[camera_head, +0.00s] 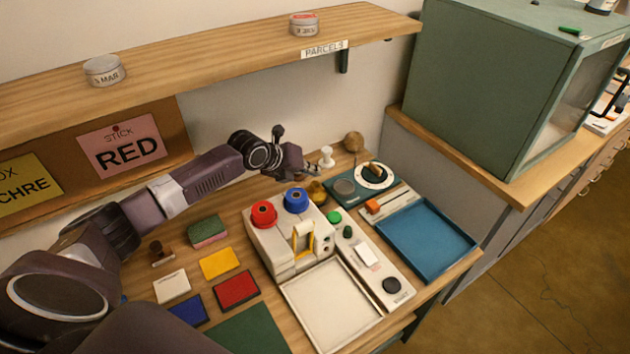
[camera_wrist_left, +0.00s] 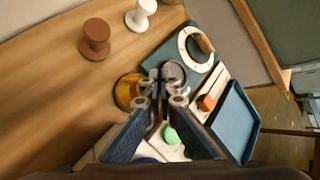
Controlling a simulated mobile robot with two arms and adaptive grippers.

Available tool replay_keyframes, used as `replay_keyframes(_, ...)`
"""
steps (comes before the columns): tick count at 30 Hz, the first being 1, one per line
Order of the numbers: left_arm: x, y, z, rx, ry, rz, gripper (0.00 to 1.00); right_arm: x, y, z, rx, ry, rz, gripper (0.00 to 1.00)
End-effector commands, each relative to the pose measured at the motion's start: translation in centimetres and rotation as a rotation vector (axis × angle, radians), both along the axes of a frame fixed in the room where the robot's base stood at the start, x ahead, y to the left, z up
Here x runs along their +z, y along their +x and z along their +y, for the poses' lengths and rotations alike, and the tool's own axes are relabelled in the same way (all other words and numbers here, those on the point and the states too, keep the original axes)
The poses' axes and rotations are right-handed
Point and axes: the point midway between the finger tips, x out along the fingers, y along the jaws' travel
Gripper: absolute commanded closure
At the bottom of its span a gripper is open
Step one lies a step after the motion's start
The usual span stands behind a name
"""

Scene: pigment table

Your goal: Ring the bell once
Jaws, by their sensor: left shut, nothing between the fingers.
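The bell appears to be a small brass-coloured dome (camera_head: 317,193) on the wooden table, behind the white machine. In the left wrist view it shows as an amber round shape (camera_wrist_left: 127,92), partly covered by the fingers. My left gripper (camera_head: 311,174) reaches in from the left, just above and behind the dome. Its fingers are shut and empty, and in the wrist view the fingertips (camera_wrist_left: 164,98) lie just right of the dome. I cannot tell whether they touch it. My right gripper is not in view.
A white machine with red (camera_head: 263,214) and blue (camera_head: 296,200) knobs stands in front. A teal dial device (camera_head: 350,199) and a blue tray (camera_head: 425,238) lie to the right. White (camera_wrist_left: 140,16) and brown (camera_wrist_left: 95,39) pegs stand nearby. A shelf (camera_head: 200,60) runs overhead.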

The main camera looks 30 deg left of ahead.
Motion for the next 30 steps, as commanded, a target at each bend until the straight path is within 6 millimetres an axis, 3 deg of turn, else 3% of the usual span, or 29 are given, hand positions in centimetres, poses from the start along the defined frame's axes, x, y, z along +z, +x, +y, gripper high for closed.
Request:
replay_keyframes(1, 1.0, 0.0, 0.0, -0.001, 0.001, 0.0, 1.0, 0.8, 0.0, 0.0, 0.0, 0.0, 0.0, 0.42)
replay_keyframes(9, 3.3, 0.0, 0.0, -0.001, 0.0, 0.001, 1.0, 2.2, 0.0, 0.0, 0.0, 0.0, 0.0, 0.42)
replay_keyframes(30, 3.2, 0.0, 0.0, 0.0, 0.0, 0.0, 1.0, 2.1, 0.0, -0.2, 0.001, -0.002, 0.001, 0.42)
